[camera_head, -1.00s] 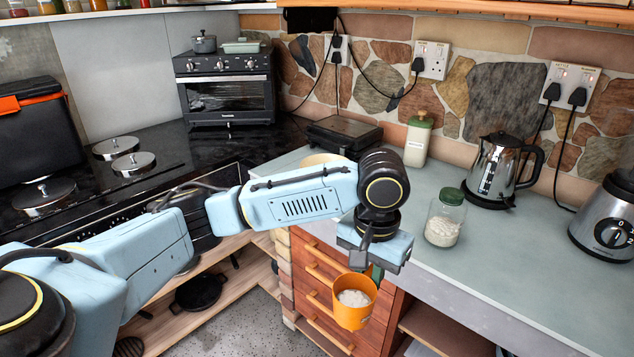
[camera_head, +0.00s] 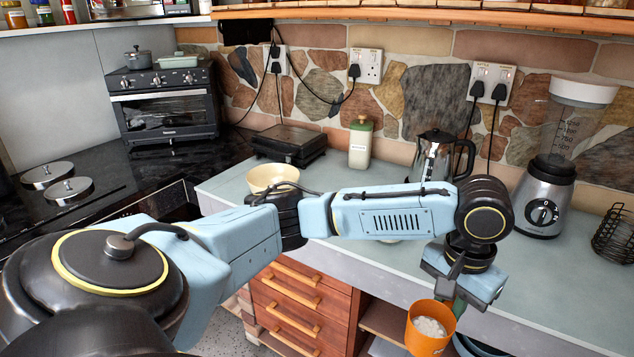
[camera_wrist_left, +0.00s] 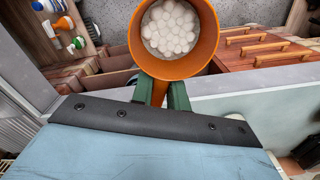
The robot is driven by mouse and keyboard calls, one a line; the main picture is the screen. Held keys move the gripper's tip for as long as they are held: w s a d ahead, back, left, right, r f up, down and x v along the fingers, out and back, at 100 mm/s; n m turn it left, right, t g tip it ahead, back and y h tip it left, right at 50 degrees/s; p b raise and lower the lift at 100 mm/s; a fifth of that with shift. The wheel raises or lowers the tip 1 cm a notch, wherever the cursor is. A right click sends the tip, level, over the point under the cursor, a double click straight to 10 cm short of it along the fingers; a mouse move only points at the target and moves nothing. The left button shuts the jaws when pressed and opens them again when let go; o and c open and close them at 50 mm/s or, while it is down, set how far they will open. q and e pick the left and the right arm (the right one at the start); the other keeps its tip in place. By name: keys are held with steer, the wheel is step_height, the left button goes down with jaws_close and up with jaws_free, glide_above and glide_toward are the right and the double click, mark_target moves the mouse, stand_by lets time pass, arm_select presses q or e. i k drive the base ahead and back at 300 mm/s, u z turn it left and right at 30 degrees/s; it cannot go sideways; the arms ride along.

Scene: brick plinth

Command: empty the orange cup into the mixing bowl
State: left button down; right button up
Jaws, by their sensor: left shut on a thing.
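The orange cup (camera_head: 430,328) is upright in front of the counter edge, with white round pieces inside. It also shows from above in the left wrist view (camera_wrist_left: 190,66), with the pieces in it. A cream bowl (camera_head: 272,178), likely the mixing bowl, stands on the counter left of the cup and farther back, behind my left arm. My right gripper is not in view.
A kettle (camera_head: 436,158), a blender (camera_head: 546,190), a white canister with a green lid (camera_head: 360,143) and a black grill (camera_head: 289,144) stand along the counter's back. A wire rack (camera_head: 614,235) is at far right. Drawers (camera_head: 300,305) are below the counter.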

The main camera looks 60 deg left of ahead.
mark_target(258, 178)
steer(key=z, duration=0.05)
steer(key=i, duration=0.75)
steer(key=u, duration=2.5)
steer(key=i, duration=0.5)
steer(key=u, duration=0.05)
